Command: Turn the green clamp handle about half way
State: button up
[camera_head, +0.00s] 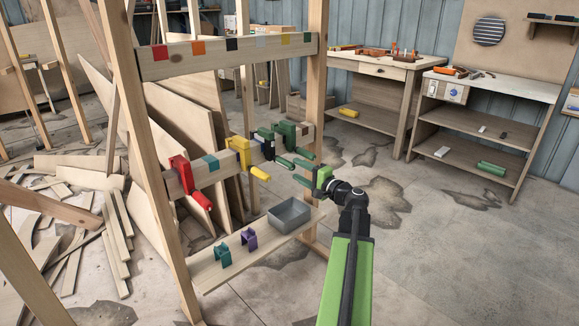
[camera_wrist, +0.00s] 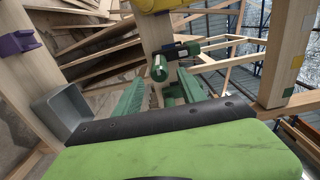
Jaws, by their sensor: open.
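The green clamp (camera_head: 288,132) sits at the right end of the middle rail. Its green handle (camera_head: 305,153) points out toward me. In the wrist view a round green handle end (camera_wrist: 159,68) shows beyond and between my fingers, with the clamp's body (camera_wrist: 190,48) partly hidden behind. My gripper (camera_head: 297,171) is open, with green fingers, close in front of the clamp and slightly below its handle. In the wrist view my gripper (camera_wrist: 160,86) has one finger on each side of the handle end's line. I cannot tell whether a finger touches it.
Dark (camera_head: 263,147), yellow (camera_head: 241,152) and red (camera_head: 182,178) clamps line the rail to the left. A grey bin (camera_head: 289,214) and small purple (camera_head: 249,239) and teal (camera_head: 222,255) pieces stand on the lower shelf. A wooden post (camera_head: 316,95) stands just right of the clamp.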

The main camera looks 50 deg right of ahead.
jog(key=s, duration=1)
jog(key=shift+s+a, duration=0.4)
jog(key=w+a+f+n+g+y, duration=0.25)
jog(key=w+a+f, duration=0.2)
jog(key=a, duration=0.35)
jog(key=w+a+f+n+g+y, duration=0.25)
jog(key=w+a, duration=0.25)
jog(key=a, duration=0.4)
jog(key=w+a+f+n+g+y, duration=0.25)
jog(key=w+a+f, duration=0.25)
jog(key=a, duration=0.3)
jog(key=s+a+f+n+g+h, duration=0.25)
jog(key=a+f+n+g, duration=0.3)
jog(key=a, duration=0.85)
jog(key=s+a+f+n+g+h, duration=0.1)
jog(key=a+f+n+g+h, duration=0.4)
jog(key=a, duration=1)
notch_tip(320, 180, up, 37)
jog(key=y+p, duration=0.1)
jog(key=p, duration=3.7)
jog(key=shift+d+n, duration=0.15)
jog(key=shift+n, duration=0.25)
jog(key=shift+w+r, duration=0.1)
